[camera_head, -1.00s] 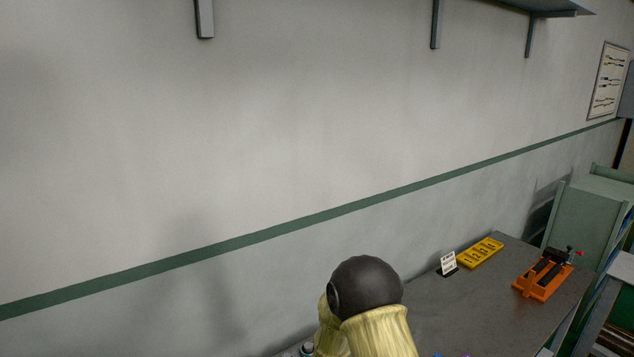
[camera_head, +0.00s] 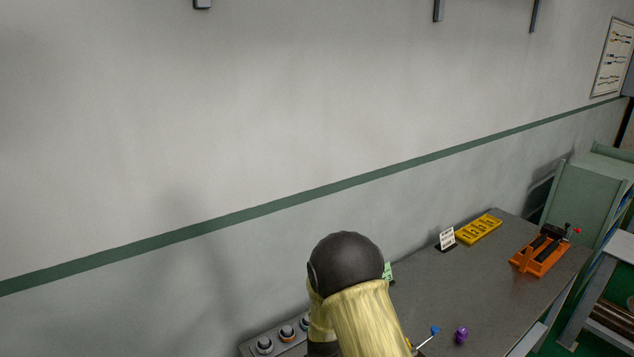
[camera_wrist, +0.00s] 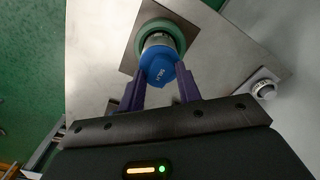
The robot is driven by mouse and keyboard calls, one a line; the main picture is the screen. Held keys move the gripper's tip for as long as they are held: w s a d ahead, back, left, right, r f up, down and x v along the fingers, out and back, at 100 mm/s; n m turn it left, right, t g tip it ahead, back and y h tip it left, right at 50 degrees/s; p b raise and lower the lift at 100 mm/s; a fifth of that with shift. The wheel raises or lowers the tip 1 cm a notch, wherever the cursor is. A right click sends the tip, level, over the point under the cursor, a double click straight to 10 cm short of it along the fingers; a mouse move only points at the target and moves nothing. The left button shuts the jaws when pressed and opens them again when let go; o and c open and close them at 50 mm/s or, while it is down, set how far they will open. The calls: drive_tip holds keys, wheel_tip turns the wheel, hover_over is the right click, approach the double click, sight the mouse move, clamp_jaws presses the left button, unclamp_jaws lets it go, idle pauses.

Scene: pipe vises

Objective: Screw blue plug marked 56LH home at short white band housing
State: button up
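The blue plug (camera_wrist: 158,67) is in the middle of the wrist view, with small lettering on its face that is hard to read. My gripper (camera_wrist: 161,80) has its two purple fingers on either side of the plug, apparently touching it. Directly behind the plug is a housing with a pale band (camera_wrist: 160,37) and a green ring (camera_wrist: 150,26). The plug hides most of this housing, so how far it sits inside cannot be told. In the head view my arm hides my gripper and the plug.
In the head view, several grey round fittings (camera_head: 264,345) line the lower left. A small blue item (camera_head: 435,330) and a purple item (camera_head: 460,334) lie on the grey bench (camera_head: 450,290). A white-topped fitting (camera_wrist: 264,88) stands right of the plug.

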clamp_jaws()
drive_tip(key=n, duration=0.3)
drive_tip(key=shift+n, duration=0.4)
drive_tip(key=n, duration=0.4)
drive_tip(key=o, duration=1.1)
unclamp_jaws()
